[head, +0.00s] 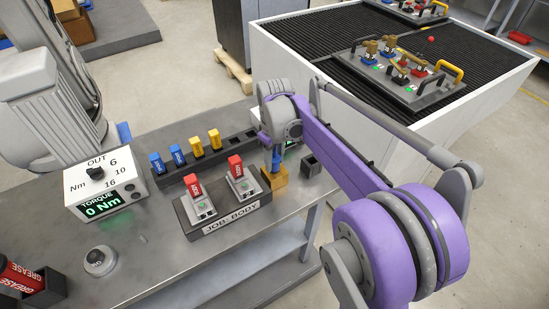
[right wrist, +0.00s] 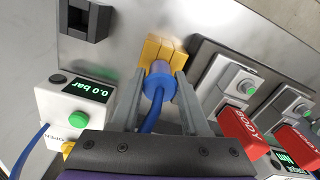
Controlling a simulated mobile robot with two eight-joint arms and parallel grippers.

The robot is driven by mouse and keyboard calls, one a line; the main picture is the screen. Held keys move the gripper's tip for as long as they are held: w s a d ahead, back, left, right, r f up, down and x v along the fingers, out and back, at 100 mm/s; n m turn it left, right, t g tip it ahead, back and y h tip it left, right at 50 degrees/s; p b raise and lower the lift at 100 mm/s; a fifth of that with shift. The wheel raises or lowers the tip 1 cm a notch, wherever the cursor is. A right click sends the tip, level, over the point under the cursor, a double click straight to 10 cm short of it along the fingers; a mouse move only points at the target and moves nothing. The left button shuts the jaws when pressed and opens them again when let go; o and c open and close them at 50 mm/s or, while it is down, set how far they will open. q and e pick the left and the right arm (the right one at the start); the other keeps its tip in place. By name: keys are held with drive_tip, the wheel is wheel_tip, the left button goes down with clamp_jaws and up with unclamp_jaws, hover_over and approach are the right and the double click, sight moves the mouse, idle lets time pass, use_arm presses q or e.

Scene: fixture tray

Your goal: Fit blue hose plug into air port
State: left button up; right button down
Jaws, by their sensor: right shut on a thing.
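The blue hose plug (right wrist: 158,84) is between the two fingers of my right gripper (right wrist: 157,98), which is shut on it. Its blue hose runs back toward the wrist. The plug's front is at a brass-yellow block (right wrist: 165,50), which looks like the air port; how deep it sits in the block I cannot tell. In the head view the blue plug (head: 276,160) is upright above the yellow block (head: 274,179), under my right gripper (head: 275,148). A pressure box (right wrist: 75,108) reads 0.0 bar. My left gripper is not in view.
The job body (head: 222,213) with two red tags stands just left of the block. Behind it is a black rack (head: 220,160) with blue and yellow pieces. A small black holder (head: 311,166) is to the right.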

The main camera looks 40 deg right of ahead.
drive_tip(key=shift+f, duration=0.2)
drive_tip(key=shift+c, duration=1.6)
unclamp_jaws()
wheel_tip(320, 180, up, 11)
drive_tip(key=shift+f+p, duration=0.1)
drive_tip(key=shift+p, duration=0.2)
drive_tip(key=s+a+f+m+t, duration=0.1)
drive_tip(key=s+a+f+t, duration=0.4)
drive_tip(key=s+a+f, duration=0.9)
drive_tip(key=shift+s+a+f+m, duration=0.4)
drive_tip(key=shift+s+a, duration=0.15)
drive_tip(key=shift+a, duration=0.4)
